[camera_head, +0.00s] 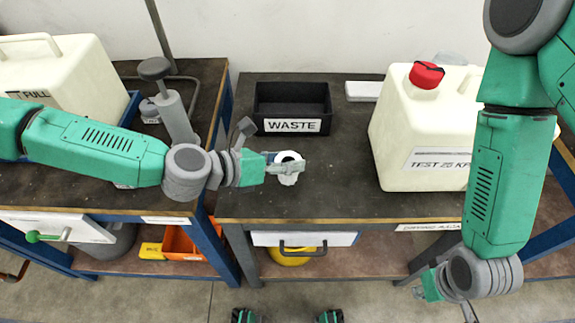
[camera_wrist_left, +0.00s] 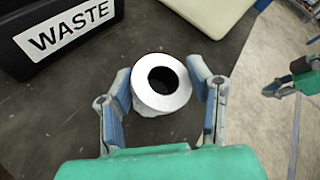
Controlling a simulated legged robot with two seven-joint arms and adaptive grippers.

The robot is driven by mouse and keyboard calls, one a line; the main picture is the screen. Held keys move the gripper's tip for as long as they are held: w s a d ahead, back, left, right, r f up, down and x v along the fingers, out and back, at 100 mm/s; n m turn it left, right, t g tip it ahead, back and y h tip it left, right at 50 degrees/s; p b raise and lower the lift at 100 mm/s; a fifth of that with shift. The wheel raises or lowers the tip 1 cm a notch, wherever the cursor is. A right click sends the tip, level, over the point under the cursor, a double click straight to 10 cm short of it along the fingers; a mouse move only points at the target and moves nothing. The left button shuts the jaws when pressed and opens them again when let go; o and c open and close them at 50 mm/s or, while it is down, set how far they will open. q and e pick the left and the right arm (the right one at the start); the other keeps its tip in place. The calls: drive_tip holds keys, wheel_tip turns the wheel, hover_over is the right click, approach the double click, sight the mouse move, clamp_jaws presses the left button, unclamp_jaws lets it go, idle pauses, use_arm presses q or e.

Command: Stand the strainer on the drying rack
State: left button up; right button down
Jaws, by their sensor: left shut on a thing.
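A white ring-shaped piece with a dark hole, which looks like the strainer (camera_head: 288,158), is over the dark bench. In the left wrist view the strainer (camera_wrist_left: 163,100) lies between the two fingers, its hole facing the camera. My left gripper (camera_head: 284,167) is shut on it, and its fingers also show in the left wrist view (camera_wrist_left: 167,88). I cannot tell whether it touches the bench top. My right gripper (camera_head: 425,292) hangs low at the right, in front of the bench, and its fingers are too unclear to read. I cannot make out a drying rack.
A black WASTE bin (camera_head: 290,108) stands behind the strainer. A large cream jug (camera_head: 410,140) with a red cap stands to its right. A grey pump-like device (camera_head: 175,115) stands at the left. A label (camera_head: 430,227) on the bench's front edge seems to begin "DRYING".

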use_arm(q)
drive_tip(key=shift+d+f, duration=0.1)
drive_tip(key=shift+f, duration=0.75)
drive_tip(key=shift+d+f, duration=0.25)
drive_tip(key=shift+f, duration=0.05)
drive_tip(key=shift+d, duration=0.55)
drive_tip(key=o, duration=1.4)
drive_tip(key=shift+a+r, duration=0.1)
drive_tip(key=shift+a, duration=0.75)
drive_tip(key=v, duration=1.1)
drive_tip(key=s+f+m+g+y, duration=0.55)
drive_tip(key=s+f+m, duration=0.75)
drive_tip(key=s+m, duration=0.4)
drive_tip(key=a+f+m+y, duration=0.1)
drive_tip(key=a+m+y, duration=0.1)
drive_tip(key=a+m, duration=0.2)
drive_tip(key=s+a+f+m+y, duration=0.1)
drive_tip(key=a+m, duration=0.3)
drive_tip(key=a, duration=0.4)
drive_tip(key=s+a+m+y, duration=0.1)
drive_tip(key=a+m+y, duration=0.2)
drive_tip(key=a+m, duration=0.2)
drive_tip(key=shift+a+f, duration=0.4)
drive_tip(key=shift+a, duration=0.25)
